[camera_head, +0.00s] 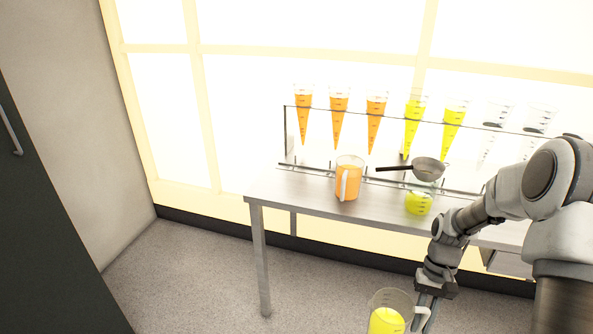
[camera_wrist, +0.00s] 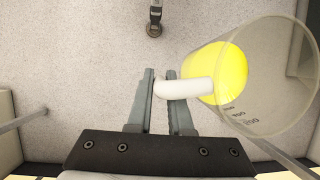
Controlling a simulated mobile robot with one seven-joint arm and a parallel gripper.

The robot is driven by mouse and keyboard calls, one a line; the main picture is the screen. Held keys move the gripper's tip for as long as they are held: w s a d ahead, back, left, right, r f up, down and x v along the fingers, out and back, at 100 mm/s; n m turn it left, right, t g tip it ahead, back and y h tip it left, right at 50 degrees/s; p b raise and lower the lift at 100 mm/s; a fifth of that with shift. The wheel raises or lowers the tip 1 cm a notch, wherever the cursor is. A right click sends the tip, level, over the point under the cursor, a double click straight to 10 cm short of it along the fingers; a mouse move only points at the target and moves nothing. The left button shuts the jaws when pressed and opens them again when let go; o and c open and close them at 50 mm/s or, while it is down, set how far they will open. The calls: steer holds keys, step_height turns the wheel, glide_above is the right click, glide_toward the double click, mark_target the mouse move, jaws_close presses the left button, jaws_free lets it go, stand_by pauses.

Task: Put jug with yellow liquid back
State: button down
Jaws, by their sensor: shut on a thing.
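The jug with yellow liquid (camera_head: 387,318) is at the bottom of the head view, in front of the table and above the floor. It is clear with a white handle, and its lower part is cut off by the frame edge. My gripper (camera_head: 421,312) is shut on the handle from the right. In the wrist view, the fingers of my gripper (camera_wrist: 160,82) close around the white handle, and the jug (camera_wrist: 232,75) extends to the right with yellow liquid inside. The metal table (camera_head: 300,198) stands behind the jug.
On the table are a jug of orange liquid (camera_head: 348,181), a container of yellow liquid (camera_head: 418,204) and a dark-handled strainer (camera_head: 427,168) above it. A rack behind holds orange, yellow and empty cones. The table's left end is clear. A dark cabinet (camera_head: 45,230) stands far left.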

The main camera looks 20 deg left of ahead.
mark_target(398, 321)
step_height(398, 321, up, 10)
steer(key=s+p, duration=0.2)
steer(key=p, duration=1.5)
steer(key=shift+s+a, duration=0.25)
steer(key=shift+s, duration=0.15)
